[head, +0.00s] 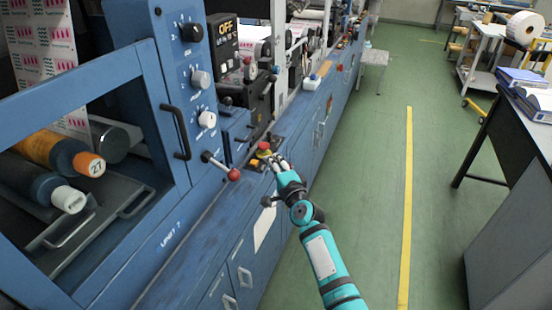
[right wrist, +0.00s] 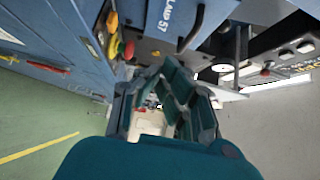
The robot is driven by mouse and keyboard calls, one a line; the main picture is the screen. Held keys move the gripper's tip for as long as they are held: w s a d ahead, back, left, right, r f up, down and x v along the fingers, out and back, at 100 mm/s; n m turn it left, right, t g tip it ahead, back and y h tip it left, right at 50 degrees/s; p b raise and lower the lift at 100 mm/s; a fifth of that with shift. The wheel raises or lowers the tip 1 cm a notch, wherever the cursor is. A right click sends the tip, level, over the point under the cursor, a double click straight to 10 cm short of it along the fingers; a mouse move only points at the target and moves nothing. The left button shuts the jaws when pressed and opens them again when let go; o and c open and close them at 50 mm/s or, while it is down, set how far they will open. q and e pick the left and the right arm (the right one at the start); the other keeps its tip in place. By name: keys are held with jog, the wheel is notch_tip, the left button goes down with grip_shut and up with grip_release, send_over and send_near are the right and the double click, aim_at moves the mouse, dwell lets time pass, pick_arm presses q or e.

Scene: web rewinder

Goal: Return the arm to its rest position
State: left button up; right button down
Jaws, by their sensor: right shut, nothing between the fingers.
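My right arm (head: 325,262) reaches up from the bottom of the head view along the blue machine's front. I cannot tell whether the fingers touch the button. In the right wrist view the teal fingers (right wrist: 168,100) are close together, and red and yellow controls (right wrist: 128,49) show past them at the upper left. My left gripper is not in view.
The blue machine (head: 165,245) fills the left side, with a red-balled lever (head: 233,174) and a black handle (head: 178,132) close by. A green floor with a yellow line (head: 408,200) is open to the right. A dark-topped table (head: 530,125) stands at the right edge.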

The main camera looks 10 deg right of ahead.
jog(key=s+d+f+n+g, duration=0.1)
jog(key=s+f+n+g, duration=0.2)
jog(key=s+f, duration=0.8)
jog(key=s+d+f+n+g+h, duration=0.1)
jog(key=s+f+n+g, duration=0.2)
jog(key=s+f, duration=0.8)
jog(key=s+d+f+n+g, duration=0.1)
jog(key=s+f+n+g, duration=0.3)
jog(key=f, duration=1.3)
jog(key=s+d+f+n+g, duration=0.2)
jog(key=s+f, duration=0.3)
jog(key=s, duration=0.7)
jog(key=s+d+f+n+g+h, duration=0.1)
jog(key=s+f, duration=0.4)
jog(key=s, duration=0.8)
jog(key=s+d+f+n+g+h, duration=0.1)
jog(key=s+d+f+n+g, duration=0.2)
jog(key=s, duration=1)
notch_tip(320, 180, down, 2)
jog(key=shift+d+f+n+g, duration=0.1)
jog(key=shift+d+n+g, duration=0.35)
jog(key=shift+n, duration=0.65)
jog(key=shift+s+d, duration=0.1)
